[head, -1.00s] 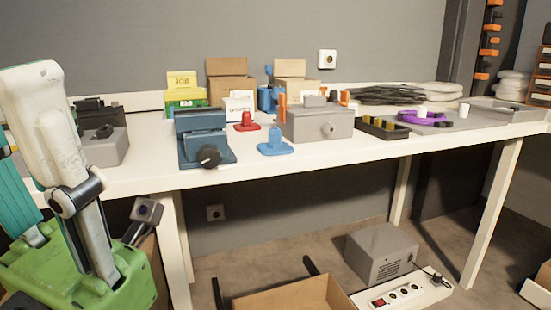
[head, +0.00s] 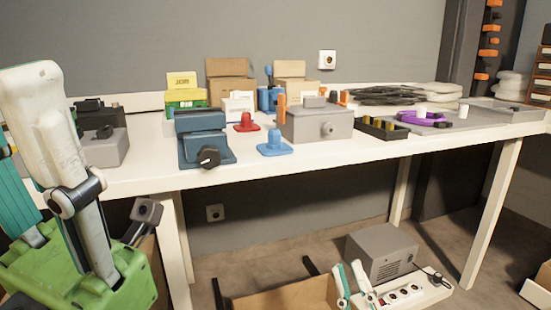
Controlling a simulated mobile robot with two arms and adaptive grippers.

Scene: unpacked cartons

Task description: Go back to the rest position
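My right gripper (head: 349,270) shows at the bottom edge of the head view, to the right of the middle. Its two white and teal fingers point up and stand apart, with nothing seen between them. It is below table height in the picture, in front of the open carton and the power strip. The rest of the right arm is out of frame. My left gripper is not seen.
The white table (head: 330,158) carries a blue device (head: 203,137), a grey box (head: 318,124), a blue piece (head: 274,145) and a red piece (head: 246,122). Below are an open carton (head: 285,297), a grey unit (head: 382,252) and a power strip (head: 405,292).

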